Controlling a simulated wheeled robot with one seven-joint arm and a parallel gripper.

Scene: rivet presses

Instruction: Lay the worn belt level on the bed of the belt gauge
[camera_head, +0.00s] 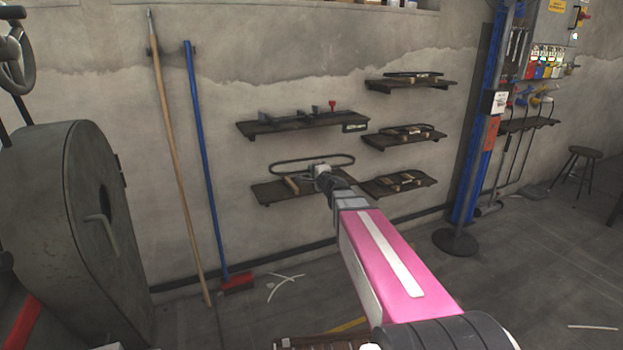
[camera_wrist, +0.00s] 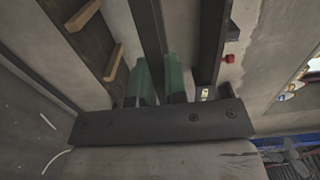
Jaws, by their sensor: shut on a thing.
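The worn belt is a long, thin black loop (camera_head: 290,161). My gripper (camera_head: 320,170) is shut on it at its right part, above the lower left shelf. The loop looks roughly level. In the wrist view the green fingers of my gripper (camera_wrist: 161,75) stand on either side of a dark band, the belt (camera_wrist: 148,25). What looks like the belt gauge (camera_head: 300,117) is a dark bar with upright blocks and a red knob on the upper left shelf. The belt is below and apart from it. The gauge's red knob also shows in the wrist view (camera_wrist: 229,58).
The lower left shelf (camera_head: 268,194) carries wooden bars (camera_head: 292,185). Three shelves to the right (camera_head: 415,84) hold other belts or parts. A broom (camera_head: 205,150) and a pole (camera_head: 178,150) lean on the wall at left. A blue post (camera_head: 478,150) stands right.

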